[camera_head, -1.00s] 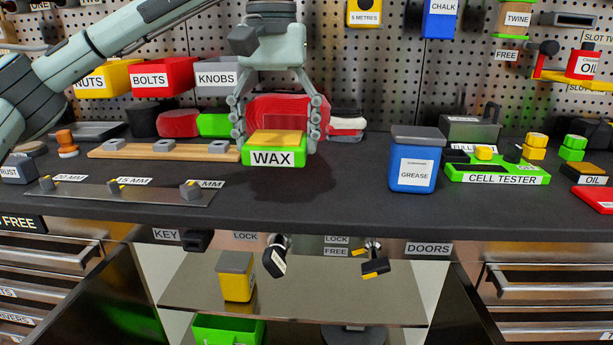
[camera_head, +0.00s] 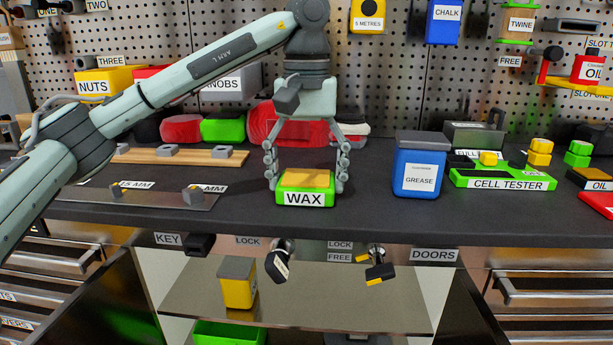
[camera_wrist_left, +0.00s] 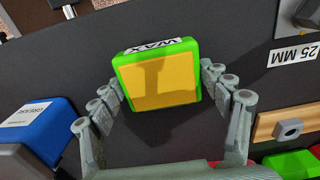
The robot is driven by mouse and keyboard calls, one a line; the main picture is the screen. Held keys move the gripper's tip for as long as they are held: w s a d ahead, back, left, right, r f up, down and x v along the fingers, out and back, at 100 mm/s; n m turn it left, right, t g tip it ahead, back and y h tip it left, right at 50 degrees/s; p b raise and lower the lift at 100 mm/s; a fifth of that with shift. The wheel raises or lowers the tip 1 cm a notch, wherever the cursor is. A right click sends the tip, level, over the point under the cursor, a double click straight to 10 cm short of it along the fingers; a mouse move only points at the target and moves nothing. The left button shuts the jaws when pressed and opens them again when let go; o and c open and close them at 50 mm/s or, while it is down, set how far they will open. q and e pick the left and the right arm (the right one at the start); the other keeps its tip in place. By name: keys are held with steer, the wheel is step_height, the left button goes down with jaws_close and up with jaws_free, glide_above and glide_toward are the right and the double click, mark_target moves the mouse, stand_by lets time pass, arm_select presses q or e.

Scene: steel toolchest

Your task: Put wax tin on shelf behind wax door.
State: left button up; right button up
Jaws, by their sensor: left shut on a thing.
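The wax tin (camera_head: 304,198) is a low green box with a yellow top and a WAX label. My left gripper (camera_head: 306,180) points down and is shut on its two sides, over the front part of the dark bench. I cannot tell whether the tin's base touches the bench. The left wrist view shows the tin (camera_wrist_left: 158,78) between both fingers (camera_wrist_left: 160,88). Under the bench is a shelf (camera_head: 330,304) in a cabinet bay. No door marked wax is readable. My right gripper is not in view.
A yellow tin with a grey lid (camera_head: 238,283) stands on the shelf's left. Two padlocks (camera_head: 277,262) hang at the bay's top, under the bench edge. On the bench, a blue grease tin (camera_head: 420,165) stands right and a steel plate with blocks (camera_head: 140,198) lies left.

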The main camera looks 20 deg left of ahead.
arm_select(q)
steer(key=o, duration=1.2)
steer(key=shift+f, duration=0.1)
steer(key=o, duration=0.4)
